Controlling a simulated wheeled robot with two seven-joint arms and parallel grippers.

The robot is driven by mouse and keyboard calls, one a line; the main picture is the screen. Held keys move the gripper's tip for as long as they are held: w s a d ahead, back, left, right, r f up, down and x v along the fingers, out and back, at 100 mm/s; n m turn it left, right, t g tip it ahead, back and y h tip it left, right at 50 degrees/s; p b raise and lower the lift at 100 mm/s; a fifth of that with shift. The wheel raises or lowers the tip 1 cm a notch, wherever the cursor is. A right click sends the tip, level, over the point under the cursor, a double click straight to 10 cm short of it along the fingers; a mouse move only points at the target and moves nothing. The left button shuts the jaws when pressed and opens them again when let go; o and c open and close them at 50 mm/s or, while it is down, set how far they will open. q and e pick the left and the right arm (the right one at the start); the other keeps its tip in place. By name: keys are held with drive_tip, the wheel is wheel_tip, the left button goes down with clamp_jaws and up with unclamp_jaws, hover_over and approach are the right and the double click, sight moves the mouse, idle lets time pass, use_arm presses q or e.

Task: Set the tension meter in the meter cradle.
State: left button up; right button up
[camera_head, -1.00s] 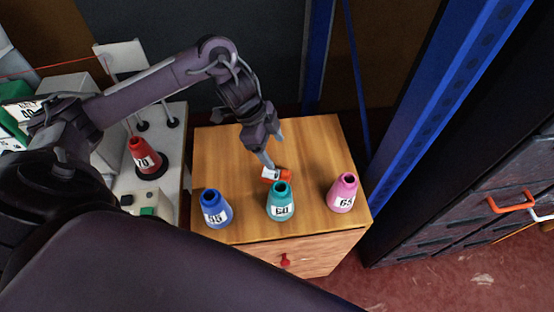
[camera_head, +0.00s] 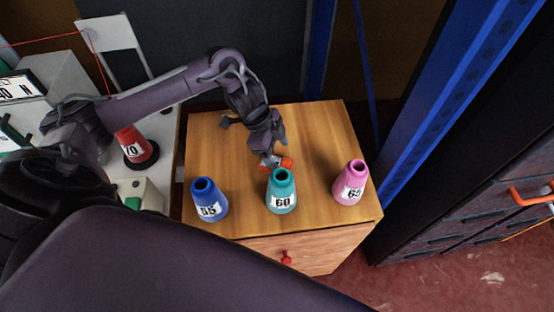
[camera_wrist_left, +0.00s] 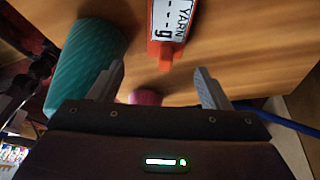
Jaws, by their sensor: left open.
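The tension meter, an orange device with a white face reading "YARN", lies on the wooden cabinet top behind the teal cone; it shows in the head view (camera_head: 286,163) and in the left wrist view (camera_wrist_left: 168,28). My left gripper (camera_head: 275,153) is over the meter, partly hiding it. In the left wrist view its fingers (camera_wrist_left: 160,78) are spread and empty, with the meter beyond the fingertips. I cannot make out the meter cradle. My right gripper is not in view.
Blue (camera_head: 209,199), teal (camera_head: 281,192) and pink (camera_head: 350,183) yarn cones stand along the front of the cabinet top (camera_head: 325,130). A red cone (camera_head: 133,146) stands on the pale table at left. A blue post (camera_head: 430,95) rises at right.

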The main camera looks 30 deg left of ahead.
sight(284, 159)
use_arm(q)
drive_tip(key=x, duration=0.3)
drive_tip(key=p+x, duration=0.1)
drive_tip(key=shift+w+d+f, duration=0.1)
drive_tip(key=shift+w+f, duration=0.25)
drive_tip(key=shift+w, duration=0.05)
drive_tip(key=c, duration=1.1)
drive_tip(key=shift+r, duration=0.1)
wheel_tip(284, 159, up, 9)
drive_tip(key=shift+w+f+b, duration=0.1)
drive_tip(key=shift+f+b, duration=0.05)
drive_tip(key=shift+b, duration=0.25)
wheel_tip(284, 159, up, 11)
drive_tip(key=p, duration=0.2)
drive_tip(key=shift+p, duration=0.4)
